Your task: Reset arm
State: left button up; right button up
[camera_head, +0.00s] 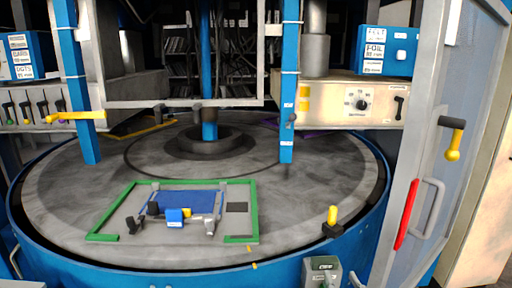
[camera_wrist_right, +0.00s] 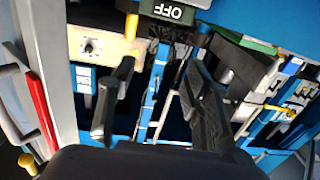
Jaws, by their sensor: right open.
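My right gripper (camera_wrist_right: 160,65) shows in the right wrist view with its two dark fingers spread apart and nothing between them. I cannot clearly make it out in the head view. My left gripper is in neither view. In the head view, a round grey table (camera_head: 310,215) with a blue rim carries a green-framed die station (camera_head: 105,236) at the front left. A blue plate (camera_head: 190,198) and a small blue block (camera_head: 174,218) are inside that frame.
An OFF box (camera_head: 322,268) stands at the table's front edge, near a yellow-knobbed lever (camera_head: 332,216). A grey door (camera_head: 425,150) with a red handle (camera_head: 406,215) is at right. Blue posts (camera_head: 289,90) rise over the table. The table's front right is mostly bare.

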notch_tip(320, 180, down, 22)
jog(key=s+d+g, duration=0.1)
jog(key=s+g, duration=0.2)
jog(key=g, duration=0.2)
jog(key=s+f+g+h, duration=0.1)
jog(key=s+f+g, duration=0.1)
jog(key=s+f, duration=0.45)
jog(key=s+f+g, duration=0.2)
jog(key=s+f, duration=0.2)
jog(key=f, duration=0.6)
jog(key=s+f+g, duration=0.2)
jog(key=s+f, duration=0.4)
jog(key=s, duration=0.5)
jog(key=s+d+f+n+g, duration=0.1)
jog(key=s+f+g, duration=0.2)
jog(key=s+f, duration=0.4)
jog(key=s+f+g, duration=0.2)
jog(key=s+f, duration=0.4)
jog(key=s, duration=1)
jog(key=shift+s+d+f+g+h, duration=0.2)
jog(key=shift+s+d+g+h, duration=0.1)
jog(key=shift+d+g, duration=0.1)
